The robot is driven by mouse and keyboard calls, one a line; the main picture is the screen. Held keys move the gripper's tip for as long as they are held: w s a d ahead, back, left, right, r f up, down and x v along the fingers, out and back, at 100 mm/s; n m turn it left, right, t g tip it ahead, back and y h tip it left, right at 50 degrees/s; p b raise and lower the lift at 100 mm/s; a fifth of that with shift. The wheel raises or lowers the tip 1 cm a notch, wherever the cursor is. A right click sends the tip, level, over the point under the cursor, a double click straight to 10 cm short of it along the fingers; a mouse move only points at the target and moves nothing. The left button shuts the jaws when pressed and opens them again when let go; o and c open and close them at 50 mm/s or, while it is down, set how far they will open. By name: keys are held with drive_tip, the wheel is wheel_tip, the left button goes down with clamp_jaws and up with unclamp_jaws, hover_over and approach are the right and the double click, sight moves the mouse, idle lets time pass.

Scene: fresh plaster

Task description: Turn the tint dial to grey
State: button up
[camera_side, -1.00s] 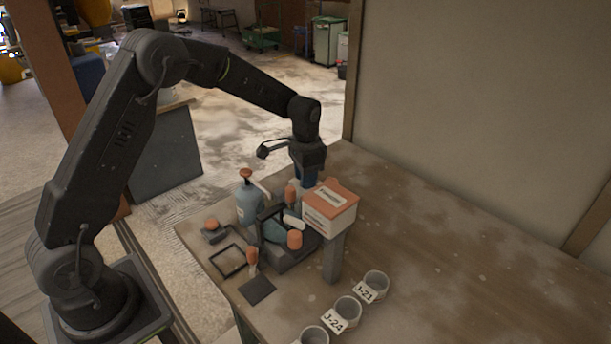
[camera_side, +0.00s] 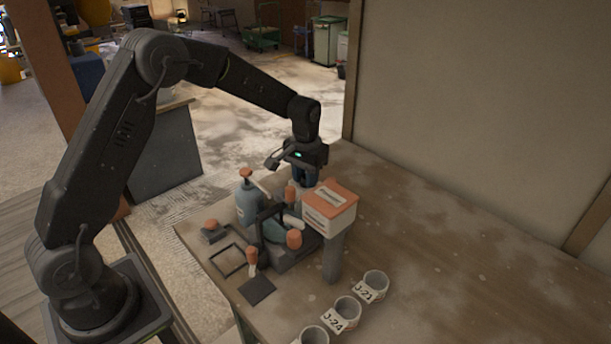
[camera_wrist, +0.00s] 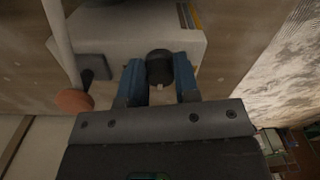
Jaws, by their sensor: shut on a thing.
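The tint dial (camera_wrist: 160,67) shows in the wrist view as a dark round knob with a small pale mark on its near edge. It sits against a pale box (camera_wrist: 120,40). My gripper (camera_wrist: 158,80) has its two blue fingers on either side of the dial and is shut on it. In the side view my gripper (camera_side: 305,174) points down behind a white box with an orange top (camera_side: 330,206), and the dial is hidden there. I cannot read which tint the mark points at.
In the wrist view, coloured strips (camera_wrist: 189,15) lie at the box's far edge and an orange round knob (camera_wrist: 74,101) is at left. A blue-grey pump bottle (camera_side: 247,203) stands left of my gripper. Labelled cups (camera_side: 347,310) line the front. The table's right side is clear.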

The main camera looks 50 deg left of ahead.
idle(0.3)
drive_tip(key=o, duration=0.9)
drive_tip(key=shift+r, duration=0.15)
drive_tip(key=shift+r, duration=6.8)
drive_tip(key=s+d+r+m+t, duration=0.1)
drive_tip(key=s+d+r, duration=0.1)
drive_tip(key=s+r, duration=0.35)
drive_tip(key=s+d+r+t, duration=0.2)
drive_tip(key=s, duration=0.7)
drive_tip(key=s+f+t, duration=0.1)
drive_tip(key=s, duration=0.4)
drive_tip(key=s+d+f, duration=0.1)
drive_tip(key=s, duration=0.4)
drive_tip(key=s+d+f+m+t, duration=0.1)
drive_tip(key=s, duration=0.3)
drive_tip(key=shift+s+f+t, duration=0.15)
drive_tip(key=shift+s+t, duration=0.15)
drive_tip(key=shift+s, duration=0.1)
